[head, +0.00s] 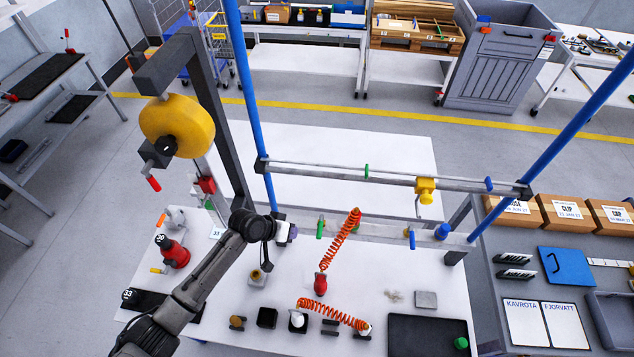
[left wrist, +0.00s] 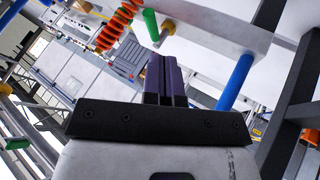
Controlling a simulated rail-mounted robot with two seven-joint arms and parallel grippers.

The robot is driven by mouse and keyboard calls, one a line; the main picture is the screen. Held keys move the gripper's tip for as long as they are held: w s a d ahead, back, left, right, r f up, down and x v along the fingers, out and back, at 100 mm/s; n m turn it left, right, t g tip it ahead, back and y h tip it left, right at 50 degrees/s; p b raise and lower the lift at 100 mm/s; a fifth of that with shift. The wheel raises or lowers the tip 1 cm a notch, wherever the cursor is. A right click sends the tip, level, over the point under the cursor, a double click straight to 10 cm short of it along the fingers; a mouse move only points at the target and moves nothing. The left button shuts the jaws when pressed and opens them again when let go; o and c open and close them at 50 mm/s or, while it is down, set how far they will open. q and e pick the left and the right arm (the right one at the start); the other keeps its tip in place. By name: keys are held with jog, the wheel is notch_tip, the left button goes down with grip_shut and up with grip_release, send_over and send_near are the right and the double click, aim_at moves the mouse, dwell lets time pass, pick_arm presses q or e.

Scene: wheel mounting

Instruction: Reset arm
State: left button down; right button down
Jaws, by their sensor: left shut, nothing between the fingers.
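My left gripper (head: 288,233) is raised above the white workbench (head: 255,325), near the left end of the lower rail. In the left wrist view its two purple fingers (left wrist: 165,78) are together with nothing between them. A yellow wheel (head: 185,118) sits up on the dark grey post (head: 215,120) at the left, apart from my gripper. A black hub and a red-handled crank (head: 154,183) are in front of it. My right gripper does not show.
A blue-posted frame with an upper rail (head: 320,174) spans the bench. Orange coiled hoses (head: 340,238), a red fire-extinguisher-like item (head: 175,252) and a black tray (head: 425,335) are around it. A side table (head: 510,290) with boxes stands right.

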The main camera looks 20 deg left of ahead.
pick_arm(q)
jog(key=s+a+r+m+t+y, duration=0.1)
jog(key=s+r+m+t+y, duration=0.35)
jog(key=r, duration=0.95)
jog(key=s+f+n+g, duration=0.1)
jog(key=s+f+g, duration=0.2)
jog(key=s, duration=1.2)
jog(key=s+f+n+g+y, duration=0.1)
jog(key=s+f, duration=0.6)
jog(key=s, duration=0.8)
jog(key=shift+n+g, duration=0.65)
jog(key=shift+g, duration=0.5)
jog(key=c, duration=1.8)
grip_release()
jog(key=shift+c, duration=0.2)
